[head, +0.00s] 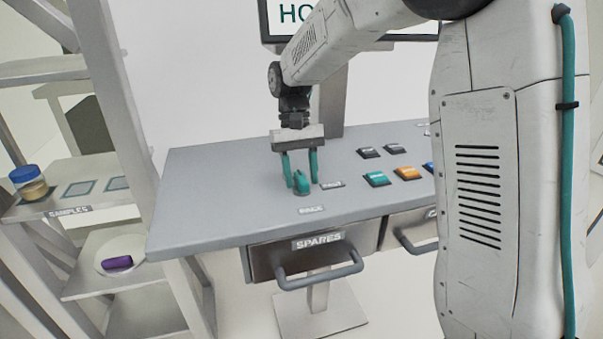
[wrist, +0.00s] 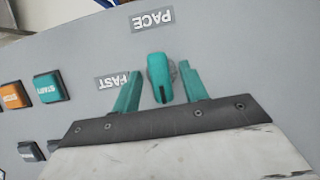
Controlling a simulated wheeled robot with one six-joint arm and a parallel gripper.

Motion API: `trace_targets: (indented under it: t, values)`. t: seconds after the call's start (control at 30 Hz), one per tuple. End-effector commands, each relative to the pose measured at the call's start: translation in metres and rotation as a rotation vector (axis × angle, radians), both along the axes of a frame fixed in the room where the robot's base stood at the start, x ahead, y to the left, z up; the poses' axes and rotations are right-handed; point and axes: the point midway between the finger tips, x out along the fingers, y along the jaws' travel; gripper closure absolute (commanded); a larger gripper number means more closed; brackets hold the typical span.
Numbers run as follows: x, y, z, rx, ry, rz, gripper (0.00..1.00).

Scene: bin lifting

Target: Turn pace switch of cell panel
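The cell panel (head: 215,180) is a grey sloped desk top in the head view. Its pace switch (head: 301,186) is a teal knob with a dark line at one end, and it also shows in the wrist view (wrist: 159,75). A PACE label (wrist: 152,20) and a FAST label (wrist: 111,81) lie by it. My gripper (head: 301,182) points down over the switch with teal fingers apart. In the wrist view the fingers (wrist: 160,88) stand either side of the knob, with gaps visible. Whether the tips touch the panel is unclear.
START (head: 376,179) and orange (head: 407,173) buttons sit right of the switch, with dark buttons behind. A SPARES drawer (head: 312,255) with a protruding handle is below. A shelf rack at left holds a blue-lidded jar (head: 29,183) and a purple object (head: 117,263).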

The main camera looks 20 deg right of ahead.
Motion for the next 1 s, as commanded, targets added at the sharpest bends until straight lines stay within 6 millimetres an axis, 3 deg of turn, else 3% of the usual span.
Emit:
trace_targets:
  t: [0.27, 0.47, 1.0]
  values:
    - [0.000, 0.000, 0.005, 0.000, 0.001, -0.001, 0.56]
    - [0.001, 0.000, 0.036, 0.000, -0.003, 0.000, 0.56]
    - [-0.124, -0.001, 0.047, 0.000, -0.001, 0.000, 0.56]
